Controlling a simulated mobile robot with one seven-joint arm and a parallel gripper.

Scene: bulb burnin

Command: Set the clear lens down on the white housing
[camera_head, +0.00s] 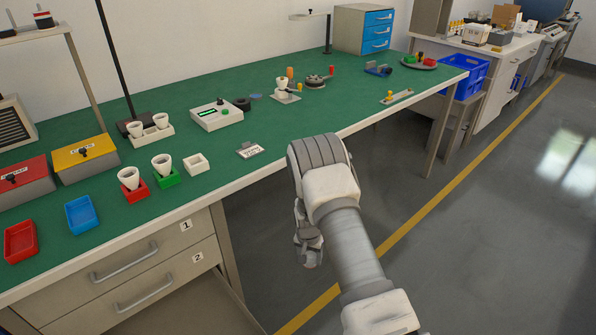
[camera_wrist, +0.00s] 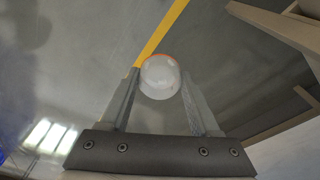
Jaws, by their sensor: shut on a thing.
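The clear lens (camera_wrist: 160,78) is a pale rounded dome with an orange-red edge at its far side. In the wrist view my gripper (camera_wrist: 158,88) is shut on it, one finger on each side. In the head view my gripper (camera_head: 308,248) hangs in front of the bench, over the floor, and the lens cannot be made out. I cannot tell which is the white housing.
The green bench top (camera_head: 240,175) has a pale front edge near my arm. An empty white square holder (camera_head: 196,164), a label stand (camera_head: 250,150) and a white meter box (camera_head: 216,115) stand on it. Blue (camera_head: 81,214) and red (camera_head: 20,241) trays lie left. The floor is open at right.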

